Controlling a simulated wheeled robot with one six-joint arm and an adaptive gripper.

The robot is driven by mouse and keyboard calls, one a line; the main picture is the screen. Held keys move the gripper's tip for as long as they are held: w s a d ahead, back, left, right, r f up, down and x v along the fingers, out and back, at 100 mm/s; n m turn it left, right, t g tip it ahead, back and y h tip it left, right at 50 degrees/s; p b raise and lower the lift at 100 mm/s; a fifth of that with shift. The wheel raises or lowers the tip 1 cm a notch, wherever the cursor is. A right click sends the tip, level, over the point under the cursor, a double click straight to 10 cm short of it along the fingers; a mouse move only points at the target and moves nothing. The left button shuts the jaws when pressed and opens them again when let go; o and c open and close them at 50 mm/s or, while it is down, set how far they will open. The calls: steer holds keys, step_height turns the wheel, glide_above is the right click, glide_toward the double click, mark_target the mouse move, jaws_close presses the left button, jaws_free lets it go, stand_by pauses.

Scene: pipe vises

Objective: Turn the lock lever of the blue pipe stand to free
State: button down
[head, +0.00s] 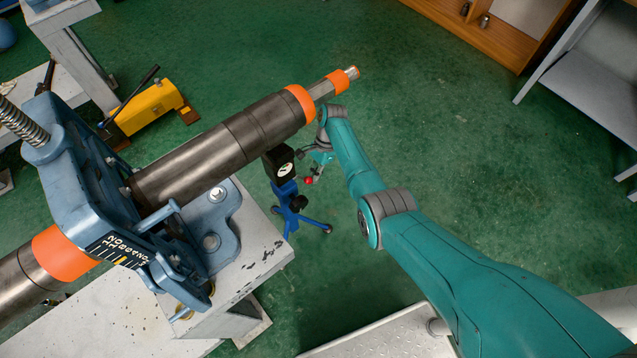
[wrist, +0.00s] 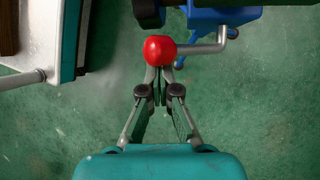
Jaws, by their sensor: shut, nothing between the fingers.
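The blue pipe stand (head: 289,199) stands on the green floor under the long dark pipe (head: 225,145). Its black head with a white round mark (head: 283,163) is just below the pipe. The lock lever ends in a red ball knob (head: 308,180). In the wrist view the knob (wrist: 160,50) sits at the left end of a bent grey rod (wrist: 205,47), which joins the blue body (wrist: 225,16) at the right. My gripper (head: 317,172) is shut and empty. Its fingertips (wrist: 161,74) are right at the knob, which partly covers them; I cannot tell whether they touch.
A blue vise (head: 75,165) on a grey bench (head: 250,265) holds the pipe at left. The pipe, with orange bands, extends above my gripper. A yellow tool (head: 150,107) lies at upper left. Open green floor (head: 480,150) lies to the right.

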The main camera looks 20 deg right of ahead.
steer(key=shift+w+a+r, duration=0.2)
steer(key=shift+w+r, duration=0.5)
steer(key=shift+r, duration=0.15)
stand_by(0.4)
steer(key=shift+w+r, duration=0.1)
steer(key=shift+r, duration=0.55)
